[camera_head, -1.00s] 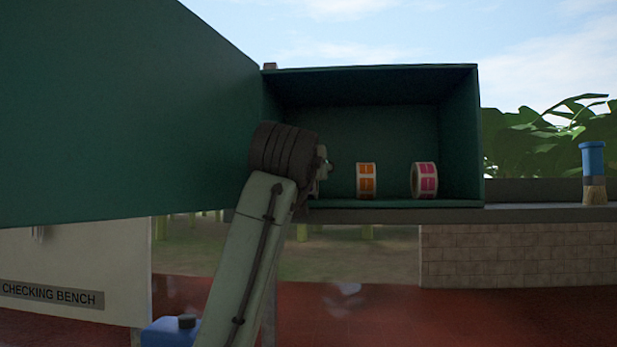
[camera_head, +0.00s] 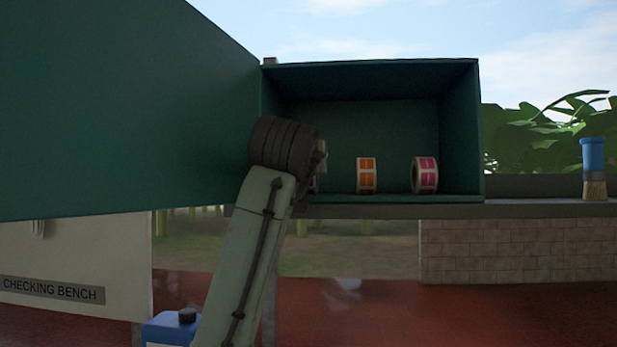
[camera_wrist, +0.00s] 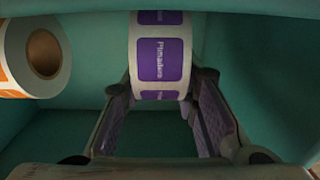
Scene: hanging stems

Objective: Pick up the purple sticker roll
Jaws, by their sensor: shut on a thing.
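The purple sticker roll (camera_wrist: 161,60) stands upright in the wrist view, white with purple labels, its upper part cut off by a green edge. My gripper (camera_wrist: 166,88) has one finger on each side of it and is shut on it. The roll is inside the green box (camera_head: 460,130). In the head view my wrist hides nearly all of the purple roll and most of my gripper.
An orange sticker roll (camera_head: 366,175) stands in the box beside the purple one, also seen in the wrist view (camera_wrist: 55,75). A pink roll (camera_head: 424,175) stands further right. The open green door (camera_head: 120,110) is left of my arm. A blue-handled brush (camera_head: 593,165) stands on the right ledge.

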